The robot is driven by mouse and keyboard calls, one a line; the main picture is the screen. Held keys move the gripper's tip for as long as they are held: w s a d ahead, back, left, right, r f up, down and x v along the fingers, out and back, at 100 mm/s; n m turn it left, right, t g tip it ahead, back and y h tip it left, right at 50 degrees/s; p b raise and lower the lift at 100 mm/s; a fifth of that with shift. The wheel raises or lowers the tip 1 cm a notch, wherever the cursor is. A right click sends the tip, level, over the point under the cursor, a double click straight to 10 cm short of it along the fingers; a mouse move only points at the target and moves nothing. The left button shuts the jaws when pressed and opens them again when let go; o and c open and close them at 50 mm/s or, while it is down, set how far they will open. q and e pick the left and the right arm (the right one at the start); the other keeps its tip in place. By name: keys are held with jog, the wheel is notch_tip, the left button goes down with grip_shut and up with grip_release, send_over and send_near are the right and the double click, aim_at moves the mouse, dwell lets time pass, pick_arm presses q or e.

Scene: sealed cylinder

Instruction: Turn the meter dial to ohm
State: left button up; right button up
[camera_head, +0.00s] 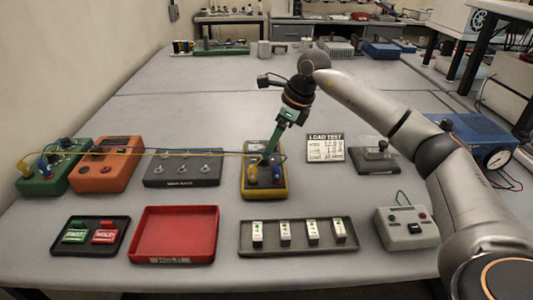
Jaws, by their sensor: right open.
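The yellow meter (281,189) lies on the table near the middle, with a dark face. Blue and yellow plugs stand at its lower end, and leads run left from there. The dial and its setting are hidden or too small to read. My right gripper (268,156) reaches down from above with its fingertips over the meter's face. It is open, and I cannot tell whether the fingers touch the dial. My left gripper is out of view.
Green (43,184) and orange (103,176) boxes and a grey switch box (182,181) stand left of the meter. A red tray (174,250), a dark tray (347,249) and a grey button box (404,236) are in front. A load-test card (325,149) stands to the right.

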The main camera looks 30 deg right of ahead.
jog(key=shift+x, duration=2.15)
grip_shut()
